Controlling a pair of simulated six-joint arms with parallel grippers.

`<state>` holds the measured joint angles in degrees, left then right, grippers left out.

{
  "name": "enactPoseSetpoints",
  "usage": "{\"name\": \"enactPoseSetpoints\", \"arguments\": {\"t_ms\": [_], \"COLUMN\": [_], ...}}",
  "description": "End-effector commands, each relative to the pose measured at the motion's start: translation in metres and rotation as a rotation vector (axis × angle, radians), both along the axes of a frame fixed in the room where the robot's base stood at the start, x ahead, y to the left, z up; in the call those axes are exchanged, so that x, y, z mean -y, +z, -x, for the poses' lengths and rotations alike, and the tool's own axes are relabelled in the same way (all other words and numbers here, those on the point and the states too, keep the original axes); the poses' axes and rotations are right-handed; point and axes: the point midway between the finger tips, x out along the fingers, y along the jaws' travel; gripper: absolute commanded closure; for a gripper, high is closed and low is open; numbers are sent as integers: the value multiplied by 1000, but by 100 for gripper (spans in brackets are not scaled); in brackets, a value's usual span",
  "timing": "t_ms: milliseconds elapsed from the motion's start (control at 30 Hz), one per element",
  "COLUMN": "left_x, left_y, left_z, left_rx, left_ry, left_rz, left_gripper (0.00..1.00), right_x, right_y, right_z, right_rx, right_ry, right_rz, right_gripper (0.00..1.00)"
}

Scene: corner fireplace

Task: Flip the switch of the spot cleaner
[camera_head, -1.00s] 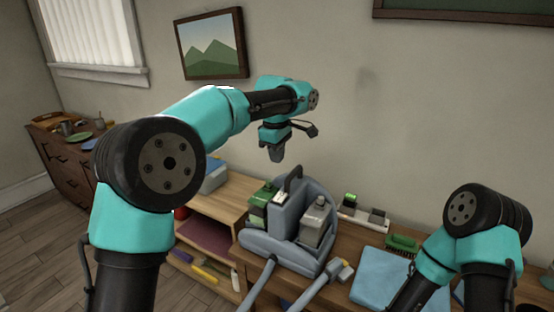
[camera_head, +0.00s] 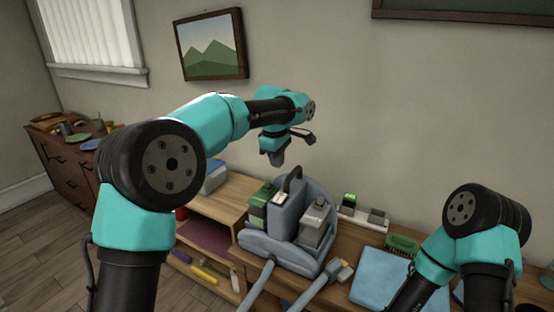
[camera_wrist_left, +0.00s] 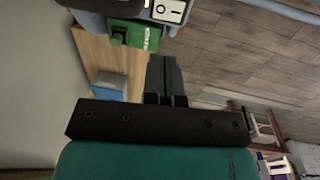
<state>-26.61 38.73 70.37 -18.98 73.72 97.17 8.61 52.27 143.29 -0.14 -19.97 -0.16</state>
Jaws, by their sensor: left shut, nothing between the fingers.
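The spot cleaner (camera_head: 283,247) is a grey-blue machine on the wooden table, with a green tank (camera_head: 258,203) on its left and a greyish tank (camera_head: 316,224) on its right. Its switch (camera_head: 280,198) is a small white plate on the middle body. In the left wrist view the switch (camera_wrist_left: 168,10) shows at the top edge as a white rocker with a circle and a dash. My left gripper (camera_head: 277,159) is shut and empty, above and slightly behind the machine, apart from it. It also shows in the left wrist view (camera_wrist_left: 164,62). My right gripper is out of view.
A blue folded towel (camera_head: 384,279) and a green brush (camera_head: 402,243) lie right of the machine. A charger with batteries (camera_head: 362,214) stands behind. The hose runs along the front.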

Motion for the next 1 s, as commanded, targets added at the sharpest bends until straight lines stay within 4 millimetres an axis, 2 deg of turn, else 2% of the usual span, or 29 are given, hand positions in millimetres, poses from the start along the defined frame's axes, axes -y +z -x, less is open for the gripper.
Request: {"name": "enactPoseSetpoints", "arguments": {"t_ms": [400, 600, 800, 1000], "left_x": [3, 5, 6, 6], "left_y": [-72, -99, -111, -111], "left_z": [-8, -11, -12, -13], "left_rx": [-4, -3, 0, 0], "left_ry": [0, -1, 0, 0], "left_rz": [-2, -1, 0, 0], "left_gripper": [100, 100, 100, 100], "right_x": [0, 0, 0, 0], "right_y": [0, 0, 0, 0], "right_z": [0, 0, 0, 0], "right_rx": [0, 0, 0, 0], "right_ry": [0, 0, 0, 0], "right_rz": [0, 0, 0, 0], "right_gripper": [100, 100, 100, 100]}}
